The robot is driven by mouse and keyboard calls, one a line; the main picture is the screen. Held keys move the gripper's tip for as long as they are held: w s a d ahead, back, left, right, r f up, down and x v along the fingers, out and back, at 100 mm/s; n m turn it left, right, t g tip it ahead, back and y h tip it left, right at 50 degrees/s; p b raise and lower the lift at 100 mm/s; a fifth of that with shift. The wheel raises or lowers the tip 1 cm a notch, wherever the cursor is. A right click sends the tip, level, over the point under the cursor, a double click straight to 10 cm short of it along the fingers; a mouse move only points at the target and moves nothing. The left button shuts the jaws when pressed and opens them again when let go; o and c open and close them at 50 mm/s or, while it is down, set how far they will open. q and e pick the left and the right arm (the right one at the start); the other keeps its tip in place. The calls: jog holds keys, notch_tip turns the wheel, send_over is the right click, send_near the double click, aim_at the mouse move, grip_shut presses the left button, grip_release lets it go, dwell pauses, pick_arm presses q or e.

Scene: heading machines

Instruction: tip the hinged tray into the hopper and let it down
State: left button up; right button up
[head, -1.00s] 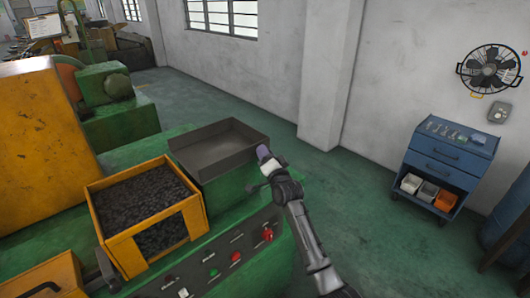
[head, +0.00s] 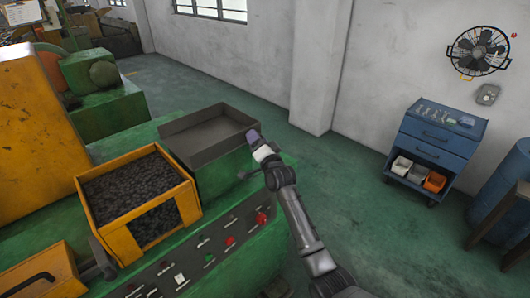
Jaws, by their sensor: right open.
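The hinged tray (head: 204,138) is a shallow dark grey metal box on the green machine, lying level, and no parts show in it. The hopper (head: 180,190) is a yellow open-topped box to its left and nearer to me, full of small dark parts, with a cut-out in its front wall. My right gripper (head: 255,140) is at the tray's right side, by its near right corner; it is open and seems to hold nothing. Whether it touches the tray I cannot tell. My left gripper is not in view.
A panel with buttons and a red knob (head: 262,218) lies on the machine's front below the tray. A yellow box (head: 40,272) is at the lower left. A blue tool cabinet (head: 437,140) stands at the right by the wall. The green floor between is clear.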

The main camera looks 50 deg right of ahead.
jog(key=b+v, duration=0.2)
jog(key=v, duration=1.1)
jog(key=shift+s, duration=0.2)
